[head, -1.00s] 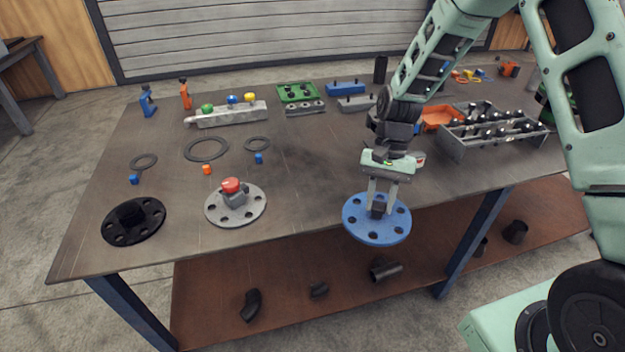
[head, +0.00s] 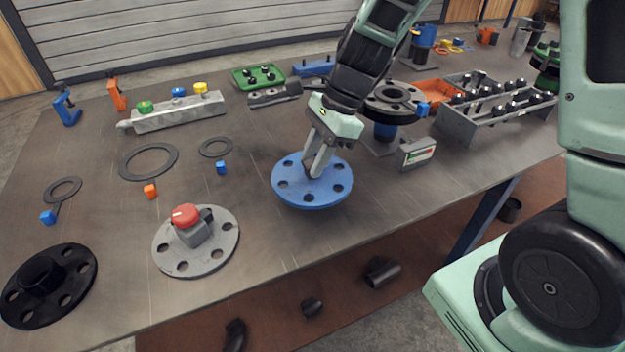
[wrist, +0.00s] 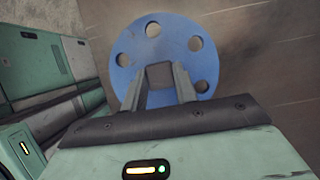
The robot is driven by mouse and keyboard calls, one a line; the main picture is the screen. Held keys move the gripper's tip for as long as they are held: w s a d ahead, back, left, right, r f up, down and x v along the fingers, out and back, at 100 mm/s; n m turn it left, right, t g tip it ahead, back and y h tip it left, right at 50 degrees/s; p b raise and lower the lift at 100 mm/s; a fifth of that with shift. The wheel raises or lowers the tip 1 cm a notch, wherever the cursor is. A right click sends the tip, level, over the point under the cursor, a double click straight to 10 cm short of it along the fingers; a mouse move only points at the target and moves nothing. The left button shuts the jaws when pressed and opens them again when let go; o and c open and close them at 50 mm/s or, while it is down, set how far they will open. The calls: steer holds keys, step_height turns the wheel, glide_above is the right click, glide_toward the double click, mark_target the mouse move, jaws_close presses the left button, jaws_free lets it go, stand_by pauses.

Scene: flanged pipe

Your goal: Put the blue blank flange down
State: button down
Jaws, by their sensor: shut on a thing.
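The blue blank flange (head: 313,184) is a round disc with several bolt holes and a dark square boss in its middle. It also shows in the wrist view (wrist: 180,28). My gripper (head: 311,171) is shut on the boss, which sits between the two fingers (wrist: 160,76) in the wrist view. The flange is roughly level over the middle of the table (head: 250,265), and a shadow shows under its front edge. Whether it is touching the table or a little above it I cannot tell.
A grey flange (head: 165,258) with a red-topped part lies to the left, and a black flange (head: 75,295) further left. Bare table lies in front.

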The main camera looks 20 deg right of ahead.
steer(key=shift+f+b, duration=0.45)
steer(key=shift+f, duration=2)
steer(key=shift+f, duration=0.15)
steer(key=c, duration=1.1)
jaws_free()
steer(key=p+v, duration=0.2)
steer(key=v, duration=1)
steer(key=s+a+n+h, duration=0.1)
steer(key=s+a+n, duration=0.3)
steer(key=s+n, duration=0.2)
steer(key=s+a+n+h, duration=0.1)
steer(key=s+a+n, duration=0.3)
steer(key=s+n, duration=0.3)
steer(key=s+a+n+h, duration=0.2)
steer(key=s+n, duration=0.5)
steer(key=n, duration=0.5)
steer(key=shift+a+n, duration=0.4)
steer(key=shift+a, duration=0.5)
